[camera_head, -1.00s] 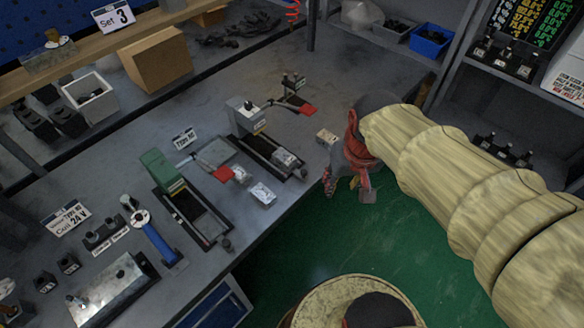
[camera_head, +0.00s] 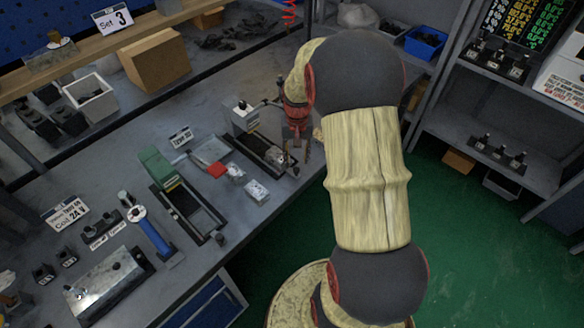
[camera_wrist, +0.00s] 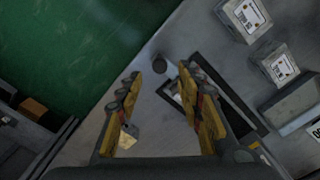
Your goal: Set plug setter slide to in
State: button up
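The fixture under my gripper is a black rail frame (camera_head: 260,149) with a grey upright block (camera_head: 242,117) at its far end. I take it as the plug setter, but its name is not readable. A dark round knob (camera_wrist: 158,63) is at the frame's near end. In the wrist view, the frame (camera_wrist: 232,104) lies beside and partly behind the right finger. A metal piece inside it is mostly hidden, so the slide's position is unclear. My gripper (camera_head: 297,157) is over the near end. In the wrist view, my gripper (camera_wrist: 158,77) has its fingers apart, with nothing held.
A similar fixture with a green block (camera_head: 158,168) stands to the left. A small beige block (camera_wrist: 127,137) is close to the left finger. The bench's front edge is close; green floor (camera_wrist: 75,50) lies beyond it.

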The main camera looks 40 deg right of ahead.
aim_at(296, 169)
notch_tip(296, 169, down, 5)
jog(key=shift+f+b, duration=0.1)
jog(key=shift+b, duration=0.5)
jog(key=c, duration=0.3)
grip_shut()
dwell(0.4)
